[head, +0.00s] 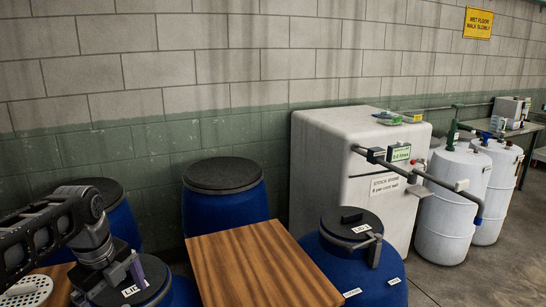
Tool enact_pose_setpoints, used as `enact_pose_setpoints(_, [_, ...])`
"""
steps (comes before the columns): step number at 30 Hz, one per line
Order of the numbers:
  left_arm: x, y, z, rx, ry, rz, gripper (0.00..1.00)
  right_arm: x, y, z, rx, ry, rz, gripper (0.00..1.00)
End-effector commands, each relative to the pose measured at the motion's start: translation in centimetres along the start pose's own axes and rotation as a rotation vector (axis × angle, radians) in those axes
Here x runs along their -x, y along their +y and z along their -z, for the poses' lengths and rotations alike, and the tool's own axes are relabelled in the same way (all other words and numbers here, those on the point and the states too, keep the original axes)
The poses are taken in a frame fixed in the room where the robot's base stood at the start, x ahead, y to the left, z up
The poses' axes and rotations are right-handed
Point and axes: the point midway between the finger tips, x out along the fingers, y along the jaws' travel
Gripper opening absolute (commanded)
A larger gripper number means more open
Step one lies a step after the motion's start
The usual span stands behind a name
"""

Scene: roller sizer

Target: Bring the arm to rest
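My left arm comes in from the left edge and its gripper (128,276) hangs over a dark-lidded blue barrel at the bottom left. The gripper points down, and whether its fingers are open or shut is unclear. A small purple piece (152,268) shows beside the gripper; I cannot tell whether it is held. A white label (131,291) shows on the lid below. My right gripper is not in view.
A wooden board (262,265) lies at the bottom middle. A blue barrel (355,275) with a handled black lid (352,226) stands right of it. More blue barrels (225,205) stand behind. A large white cabinet (330,150) and white drums (452,205) line the wall. Floor is clear at right.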

Motion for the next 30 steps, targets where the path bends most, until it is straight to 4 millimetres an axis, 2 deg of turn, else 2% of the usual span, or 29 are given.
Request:
enact_pose_setpoints(6, [-1.8, -3.7, 0.0, 0.312, -0.008, 0.15, 1.0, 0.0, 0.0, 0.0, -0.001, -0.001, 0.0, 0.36])
enact_pose_setpoints(8, [-3.1, -5.0, 0.4, 0.423, 0.008, 0.195, 1.0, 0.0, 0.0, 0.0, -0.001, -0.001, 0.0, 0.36])
enact_pose_setpoints(10, [-5.3, -6.6, 1.3, 0.576, 0.045, 0.243, 1.0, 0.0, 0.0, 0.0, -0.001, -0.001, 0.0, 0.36])
enact_pose_setpoints(11, [-6.6, -7.4, 1.9, 0.653, 0.068, 0.263, 1.0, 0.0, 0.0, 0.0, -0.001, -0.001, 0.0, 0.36])
enact_pose_setpoints(14, [-12.2, -9.7, 5.0, 0.961, 0.179, 0.305, 1.0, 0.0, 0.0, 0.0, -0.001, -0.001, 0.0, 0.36])
enact_pose_setpoints(15, [-15.0, -10.2, 6.8, 1.101, 0.235, 0.305, 1.0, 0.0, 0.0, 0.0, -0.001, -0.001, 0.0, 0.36])
enact_pose_setpoints(17, [-19.2, -10.3, 9.8, 1.311, 0.316, 0.286, 1.0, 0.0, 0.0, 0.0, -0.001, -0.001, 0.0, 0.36])
enact_pose_setpoints(18, [-21.9, -9.9, 11.8, 1.441, 0.363, 0.263, 1.0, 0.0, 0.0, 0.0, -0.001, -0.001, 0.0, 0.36])
enact_pose_setpoints(20, [-25.6, -8.8, 14.9, 1.623, 0.42, 0.216, 1.0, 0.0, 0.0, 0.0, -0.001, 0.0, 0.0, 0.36])
enact_pose_setpoints(21, [-27.9, -7.6, 17.1, 1.733, 0.447, 0.176, 1.0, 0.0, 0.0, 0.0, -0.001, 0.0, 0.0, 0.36])
enact_pose_setpoints(23, [-30.9, -5.3, 20.2, 1.878, 0.47, 0.109, 1.0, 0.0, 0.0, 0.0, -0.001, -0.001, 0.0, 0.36])
enact_pose_setpoints(24, [-32.7, -3.4, 22.3, 1.96, 0.473, 0.06, 1.0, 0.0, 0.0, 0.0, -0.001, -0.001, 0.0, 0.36])
enact_pose_setpoints(27, [-36.1, 1.8, 27.2, 2.094, 0.442, -0.062, 1.0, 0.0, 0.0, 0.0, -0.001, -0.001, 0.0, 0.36])
enact_pose_setpoints(30, [-38.0, 6.7, 31.1, 2.112, 0.379, -0.176, 1.0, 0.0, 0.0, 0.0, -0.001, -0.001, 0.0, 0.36])
